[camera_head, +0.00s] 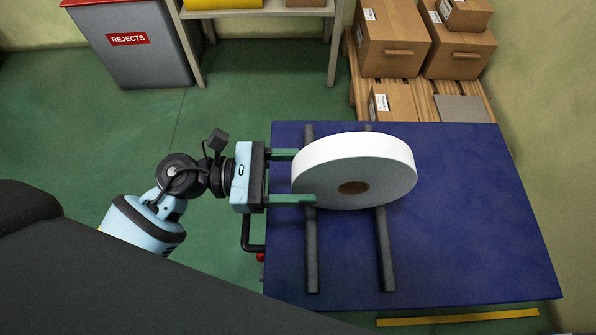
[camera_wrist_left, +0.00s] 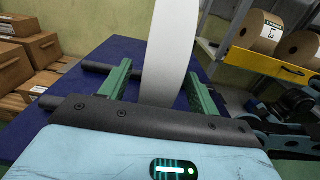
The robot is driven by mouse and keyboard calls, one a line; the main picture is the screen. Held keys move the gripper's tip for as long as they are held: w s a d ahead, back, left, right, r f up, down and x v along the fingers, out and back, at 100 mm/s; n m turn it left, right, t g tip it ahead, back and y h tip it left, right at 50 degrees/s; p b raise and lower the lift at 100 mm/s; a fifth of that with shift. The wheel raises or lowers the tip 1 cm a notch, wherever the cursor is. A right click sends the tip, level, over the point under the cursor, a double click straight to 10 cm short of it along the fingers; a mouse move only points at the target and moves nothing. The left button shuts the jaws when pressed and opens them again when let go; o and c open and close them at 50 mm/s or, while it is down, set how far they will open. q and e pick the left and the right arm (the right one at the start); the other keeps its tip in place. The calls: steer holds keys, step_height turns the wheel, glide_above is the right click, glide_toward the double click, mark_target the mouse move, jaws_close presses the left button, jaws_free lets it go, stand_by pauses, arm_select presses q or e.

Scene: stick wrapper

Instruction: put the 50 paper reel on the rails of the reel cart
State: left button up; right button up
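A white paper reel (camera_head: 385,181) with a brown core stands on edge across the two dark rails (camera_head: 312,250) of the blue-topped reel cart (camera_head: 460,250). No number shows on the reel. My left gripper (camera_head: 305,177) reaches in from the left, with one green finger on each side of the reel. In the left wrist view, the reel (camera_wrist_left: 165,50) rises between the fingers (camera_wrist_left: 158,87), with a visible gap at the left finger. The gripper looks open around it. The reel's contact with the rails is partly hidden. My right gripper is not in view.
Cardboard boxes (camera_head: 390,38) on a pallet stand behind the cart. A grey rejects bin (camera_head: 135,60) and a table (camera_head: 265,14) are at the back left. The wrist view shows brown reels (camera_wrist_left: 256,32) on a yellow-edged shelf. The cart's right side is bare.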

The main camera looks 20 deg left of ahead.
arm_select(q)
steer(key=shift+f, duration=0.2)
steer(key=v, duration=0.7)
steer(key=shift+s+a+r, duration=0.15)
steer(key=shift+a+r, duration=0.05)
steer(key=shift+a, duration=0.15)
stand_by(0.4)
